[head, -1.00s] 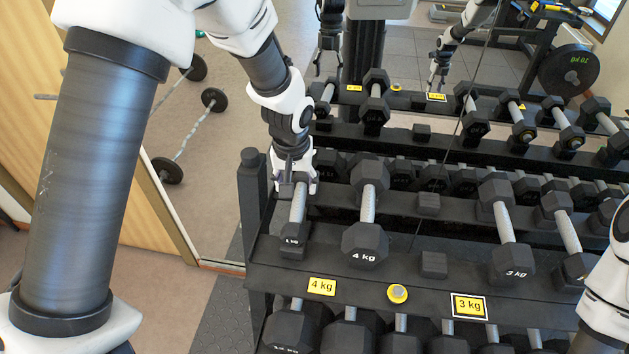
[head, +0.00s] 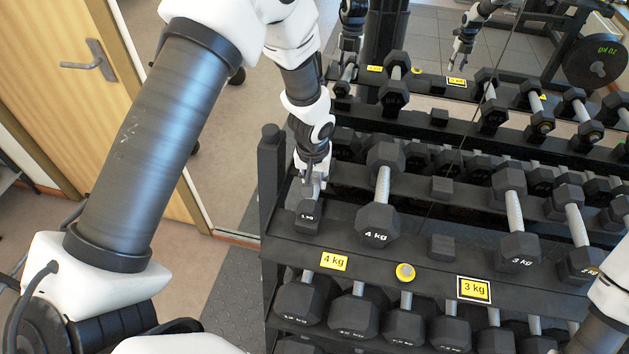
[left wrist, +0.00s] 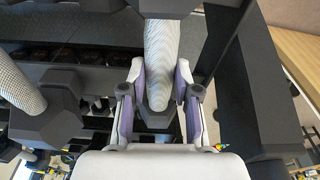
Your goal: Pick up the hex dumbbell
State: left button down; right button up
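The hex dumbbell (head: 308,214) is a small black-headed one with a pale handle at the left end of the rack's upper shelf. My left gripper (head: 312,184) is down over its handle, just behind the near head. In the left wrist view the knurled pale handle (left wrist: 159,62) runs between the two fingers of my left gripper (left wrist: 159,95). The fingers stand on either side of it, with narrow gaps. The dumbbell's far head is hidden by the gripper in the head view. My right gripper is outside the picture; only part of that arm shows at right.
A larger 4 kg dumbbell (head: 377,224) stands close to the right. A 3 kg dumbbell (head: 519,248) is farther right. The rack's left upright (head: 270,190) is close on the left. More dumbbells (head: 360,315) fill the lower shelf. A mirror behind reflects the rack.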

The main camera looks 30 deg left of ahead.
aim_at(315, 179)
pick_arm(q)
jog(key=shift+w, duration=0.15)
jog(key=shift+w+a+r, duration=0.1)
jog(key=shift+w+r, duration=0.1)
jog(key=shift+r, duration=0.3)
notch_tip(315, 179, up, 8)
jog(key=shift+s+f+b, duration=0.1)
jog(key=shift+s+b, duration=0.05)
jog(key=shift+b, duration=0.8)
jog(key=shift+r, duration=0.55)
